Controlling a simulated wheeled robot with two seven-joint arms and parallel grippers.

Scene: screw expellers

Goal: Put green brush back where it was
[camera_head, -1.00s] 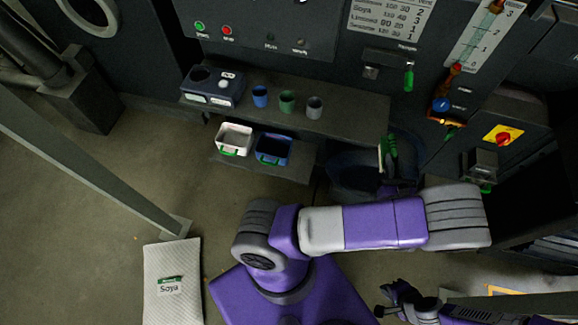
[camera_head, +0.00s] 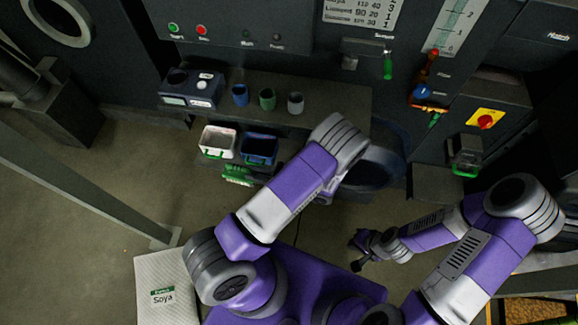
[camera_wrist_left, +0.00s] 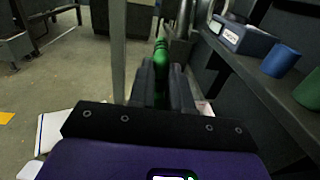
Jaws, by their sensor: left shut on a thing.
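The green brush (camera_head: 237,174) is in my left gripper (camera_head: 262,178), just in front of the lower shelf with the small bins in the head view. My left arm partly hides the gripper there. In the left wrist view the green brush (camera_wrist_left: 160,72) sticks out between the two dark fingers of my left gripper (camera_wrist_left: 161,85), which are shut on it. My right gripper (camera_head: 358,254) hangs low over the floor at the right of the purple base, empty, with its fingers apart.
A white bin (camera_head: 217,141) and a blue bin (camera_head: 259,149) stand on the lower shelf. Blue, green and grey cups (camera_head: 295,103) and a scale (camera_head: 191,88) stand above. A dark tub (camera_head: 372,170) is behind my left arm. A soya sack (camera_head: 165,285) lies at lower left.

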